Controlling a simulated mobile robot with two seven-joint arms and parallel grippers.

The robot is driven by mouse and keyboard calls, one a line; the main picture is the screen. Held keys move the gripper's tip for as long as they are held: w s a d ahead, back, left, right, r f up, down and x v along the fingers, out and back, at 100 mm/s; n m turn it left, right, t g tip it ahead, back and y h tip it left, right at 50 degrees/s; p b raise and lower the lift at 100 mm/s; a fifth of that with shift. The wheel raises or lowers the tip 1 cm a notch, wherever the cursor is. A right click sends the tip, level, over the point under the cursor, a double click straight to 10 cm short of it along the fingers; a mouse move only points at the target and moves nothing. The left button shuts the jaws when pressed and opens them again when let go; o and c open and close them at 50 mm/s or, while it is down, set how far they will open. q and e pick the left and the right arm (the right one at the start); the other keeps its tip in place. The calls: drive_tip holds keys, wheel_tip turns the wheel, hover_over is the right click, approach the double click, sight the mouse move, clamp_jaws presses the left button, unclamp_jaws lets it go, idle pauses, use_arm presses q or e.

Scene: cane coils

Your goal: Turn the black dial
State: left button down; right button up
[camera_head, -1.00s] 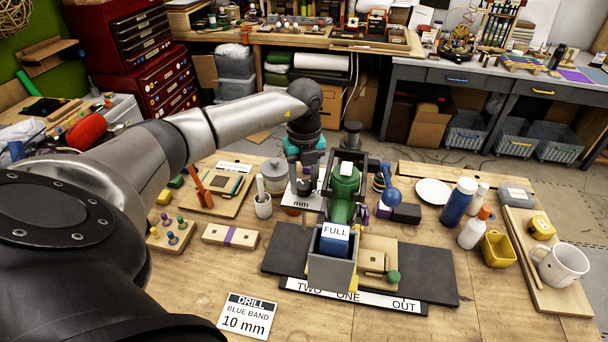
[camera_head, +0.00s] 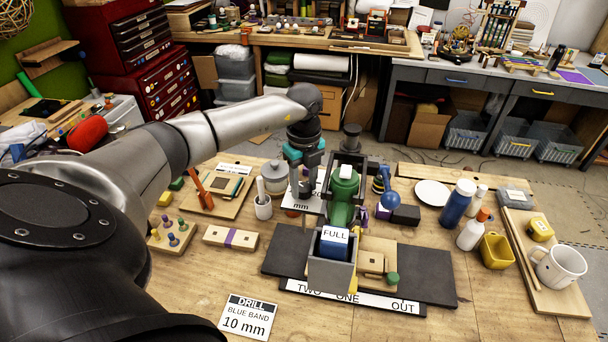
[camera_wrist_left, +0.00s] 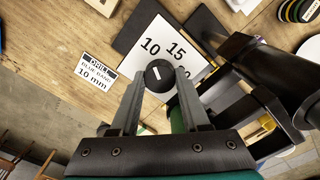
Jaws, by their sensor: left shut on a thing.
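The black dial (camera_wrist_left: 159,75) is round, with a short white mark on its face. It sits over a white number plate (camera_wrist_left: 146,50) reading 10 and 15, with more figures partly covered. My left gripper (camera_wrist_left: 160,84) is shut on the dial, one finger at each side. In the head view my left gripper (camera_head: 305,187) points down beside the green drill press (camera_head: 343,190), and the dial is mostly hidden by the fingers. The number plate shows there only in part. A card (camera_head: 246,316) reads DRILL, BLUE BAND, 10 mm. My right gripper is not in view.
A grey box with a blue block marked FULL (camera_head: 334,243) stands in front of the press. A white cup (camera_head: 263,207) and a lidded jar (camera_head: 275,177) stand close left of my gripper. The bench front left of the card is mostly bare.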

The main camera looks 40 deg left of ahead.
sight(304, 187)
use_arm(q)
drive_tip(key=shift+c, duration=1.9)
unclamp_jaws()
wheel_tip(304, 187, up, 15)
drive_tip(key=b, duration=0.2)
drive_tip(key=shift+r+b, duration=0.15)
drive_tip(key=shift+b, duration=0.15)
